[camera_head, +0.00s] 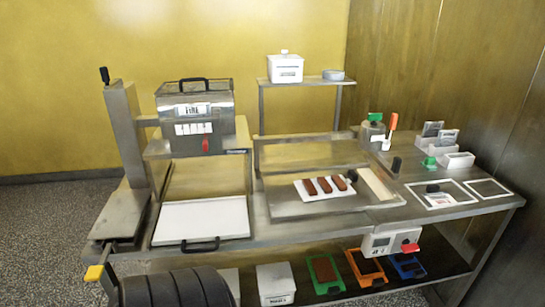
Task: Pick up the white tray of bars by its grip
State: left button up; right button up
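A small white tray (343,192) lies on the metal bed in the middle of the bench. Three brown bars (325,186) lie side by side on it. A dark knob-like piece (352,175) shows at the tray's right end; I cannot tell whether it is the tray's grip. Neither of my grippers can be made out in the head view.
A larger, empty white sheet (203,218) with a black front handle (200,245) lies to the left. A machine with a lidded tank (195,110) stands behind it. Small containers (440,145) stand at the right. Colored trays (325,270) sit on the lower shelf.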

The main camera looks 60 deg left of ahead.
aim_at(321, 187)
jog(key=u, duration=1.6)
jog(key=i+l+u, duration=0.25)
jog(key=i+l, duration=0.1)
jog(key=l, duration=0.1)
